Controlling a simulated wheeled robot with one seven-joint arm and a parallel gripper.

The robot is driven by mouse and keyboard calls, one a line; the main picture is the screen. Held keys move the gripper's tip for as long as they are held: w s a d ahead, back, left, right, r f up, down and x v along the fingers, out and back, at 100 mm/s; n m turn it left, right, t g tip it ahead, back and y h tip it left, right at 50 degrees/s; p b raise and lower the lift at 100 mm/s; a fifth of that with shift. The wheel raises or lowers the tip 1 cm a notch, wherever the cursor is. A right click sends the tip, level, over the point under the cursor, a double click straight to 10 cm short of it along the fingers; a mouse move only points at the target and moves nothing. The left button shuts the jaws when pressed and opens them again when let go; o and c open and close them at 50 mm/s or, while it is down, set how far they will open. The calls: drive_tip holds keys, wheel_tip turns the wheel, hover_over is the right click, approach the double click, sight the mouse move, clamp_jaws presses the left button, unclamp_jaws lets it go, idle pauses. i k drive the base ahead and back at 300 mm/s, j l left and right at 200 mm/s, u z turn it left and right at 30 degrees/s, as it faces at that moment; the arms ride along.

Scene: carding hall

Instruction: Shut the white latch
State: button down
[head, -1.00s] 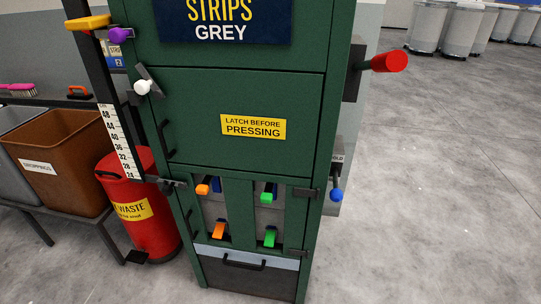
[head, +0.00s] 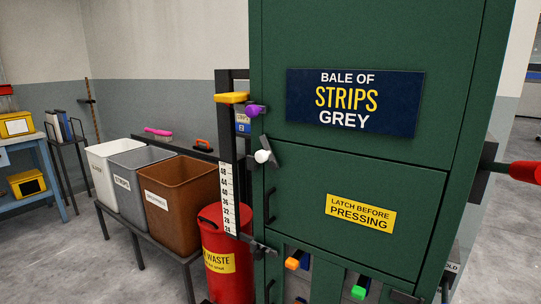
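The white latch (head: 262,156) is at the left edge of the green press door (head: 345,208), in the head view. It has a white round knob on a dark grey arm that slants down to the right from its upper end. The knob is at the left of the door's edge, and I cannot tell from here whether the latch is engaged. A purple knob (head: 254,110) is just above it and a yellow handle (head: 231,97) is above that. My gripper is not in view.
A red waste bin (head: 216,240) stands left of the press. Brown, grey and white bins (head: 180,205) sit on a low bench farther left. A red handle (head: 525,172) juts out on the press's right side. Open floor lies at the lower left.

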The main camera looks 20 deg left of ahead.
sight(261, 157)
drive_tip(key=u, duration=1.65)
drive_tip(key=i+l, duration=0.25)
drive_tip(key=i, duration=0.15)
